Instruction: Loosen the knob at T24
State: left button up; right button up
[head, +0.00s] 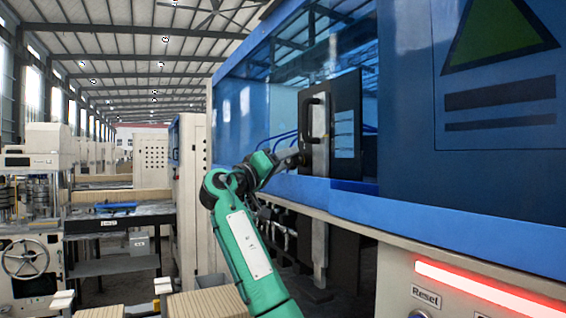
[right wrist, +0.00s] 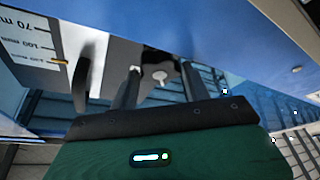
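A small dark knob with a pale centre (right wrist: 160,76) shows in the right wrist view, on a pale part of the machine. My right gripper (right wrist: 159,80) has its two dark fingers apart, one on each side of the knob; I see no clear contact, and the depth between them is hard to tell. In the head view my green right arm reaches up to the blue machine, and my right gripper (head: 300,158) is at the foot of a grey upright by a black panel. The knob is too small to make out there. No T24 label is legible. My left gripper is not in view.
A scale marked in mm (right wrist: 32,48) and a dark rounded part (right wrist: 83,75) are left of the fingers in the right wrist view. A black panel with a handle (head: 345,115) stands above the gripper. A Reset button plate (head: 426,296) is at the lower right.

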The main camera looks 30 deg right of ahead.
jog(key=o, duration=0.3)
jog(key=shift+d, duration=0.2)
jog(key=shift+o, duration=0.2)
jog(key=b+v, duration=0.6)
jog(key=v, duration=0.8)
jog(key=shift+w, duration=0.1)
